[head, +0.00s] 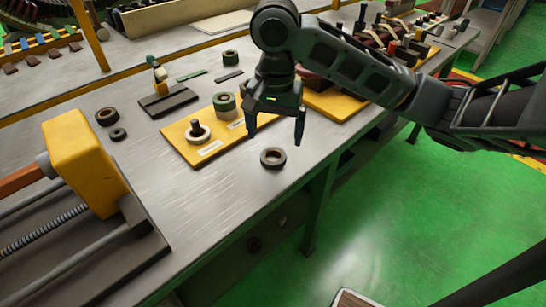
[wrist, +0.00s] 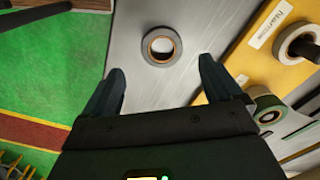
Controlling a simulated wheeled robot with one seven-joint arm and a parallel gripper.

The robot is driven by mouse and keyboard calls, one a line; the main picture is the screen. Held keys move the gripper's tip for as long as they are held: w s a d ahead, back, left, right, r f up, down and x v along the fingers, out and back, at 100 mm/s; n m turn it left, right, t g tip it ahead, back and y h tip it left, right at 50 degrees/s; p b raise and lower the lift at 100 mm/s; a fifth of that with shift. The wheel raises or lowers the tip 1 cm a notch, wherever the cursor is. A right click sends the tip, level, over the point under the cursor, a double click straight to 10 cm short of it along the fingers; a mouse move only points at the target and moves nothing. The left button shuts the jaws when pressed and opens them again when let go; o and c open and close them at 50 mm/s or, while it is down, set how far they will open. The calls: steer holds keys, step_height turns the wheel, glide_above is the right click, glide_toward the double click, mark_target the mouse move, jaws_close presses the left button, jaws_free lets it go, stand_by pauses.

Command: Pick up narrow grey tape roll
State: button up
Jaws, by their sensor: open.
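A grey tape roll with a brown core (head: 264,160) lies flat on the metal bench near its front edge; it looks dark in the head view. It also shows in the wrist view (wrist: 148,49), ahead of the fingertips and roughly centred between them. My gripper (head: 276,138) is open and empty, pointing down above the bench, just behind and above this roll in the head view. Its two fingers also show in the wrist view (wrist: 162,68), apart from the roll. Nothing hides the roll.
A yellow board (head: 180,146) left of my gripper holds a pale roll (head: 190,139) and a green roll (head: 224,109). Two dark rolls (head: 101,119) (head: 118,138) lie farther left. A yellow machine block (head: 85,160) stands at left. Bench around the grey roll is clear.

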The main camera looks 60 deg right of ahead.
mark_target(273, 160)
steer(key=f, duration=0.5)
steer(key=shift+w+a+f, duration=0.1)
steer(key=shift+a+f, duration=0.1)
steer(key=shift+f, duration=0.15)
steer(key=shift+c, duration=0.2)
steer(key=c, duration=1.1)
